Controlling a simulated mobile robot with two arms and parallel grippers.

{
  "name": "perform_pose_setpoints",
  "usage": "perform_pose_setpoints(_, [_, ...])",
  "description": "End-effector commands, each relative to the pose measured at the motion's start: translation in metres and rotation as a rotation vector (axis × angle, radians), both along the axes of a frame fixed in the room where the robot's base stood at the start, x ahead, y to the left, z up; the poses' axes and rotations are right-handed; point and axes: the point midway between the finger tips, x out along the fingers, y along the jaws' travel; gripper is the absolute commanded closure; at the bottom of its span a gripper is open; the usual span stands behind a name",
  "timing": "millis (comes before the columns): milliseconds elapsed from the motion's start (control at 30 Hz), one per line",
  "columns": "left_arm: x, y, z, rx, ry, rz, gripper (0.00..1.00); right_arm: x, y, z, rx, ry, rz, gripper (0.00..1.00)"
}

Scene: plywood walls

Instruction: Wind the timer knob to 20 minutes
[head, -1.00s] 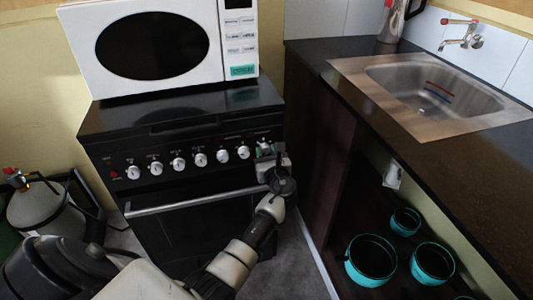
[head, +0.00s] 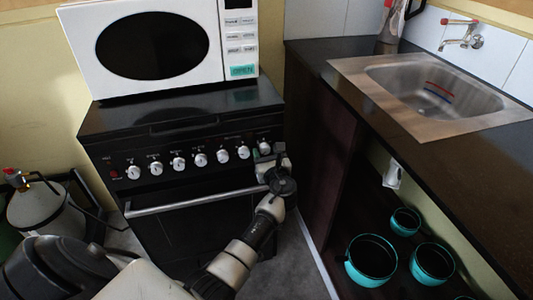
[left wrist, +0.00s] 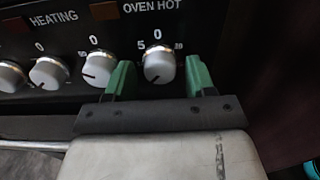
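The timer knob is the round silver-white knob (left wrist: 160,63) at the right end of the black oven's control panel. It also shows in the head view (head: 265,148). A dark mark is on its lower left face; small numbers around it are only partly readable. My left gripper (left wrist: 160,80) is open, with one green finger on each side of the knob. Small gaps show between the fingers and the knob. In the head view the left gripper (head: 268,154) is at the panel's right end. My right gripper is not in view.
Several similar knobs (head: 179,164) run along the panel to the left, one (left wrist: 97,68) close to the left finger. The oven door handle (head: 190,203) lies below. A dark cabinet side (head: 318,150) stands to the right. A white microwave (head: 80,50) is on top.

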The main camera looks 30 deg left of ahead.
Motion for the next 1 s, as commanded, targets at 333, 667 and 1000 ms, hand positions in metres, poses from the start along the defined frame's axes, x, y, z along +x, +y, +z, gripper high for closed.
perform_pose_setpoints(333, [-0.001, -0.002, 0.001, 0.001, -0.001, -0.001, 0.4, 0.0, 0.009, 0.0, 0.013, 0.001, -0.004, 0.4])
perform_pose_setpoints(667, [-0.037, -0.044, 0.001, -0.003, 0.0, -0.002, 0.4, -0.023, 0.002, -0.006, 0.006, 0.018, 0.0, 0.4])
perform_pose_setpoints(1000, [-0.068, -0.08, 0.0, 0.0, 0.0, -0.001, 0.4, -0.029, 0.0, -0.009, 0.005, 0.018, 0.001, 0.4])
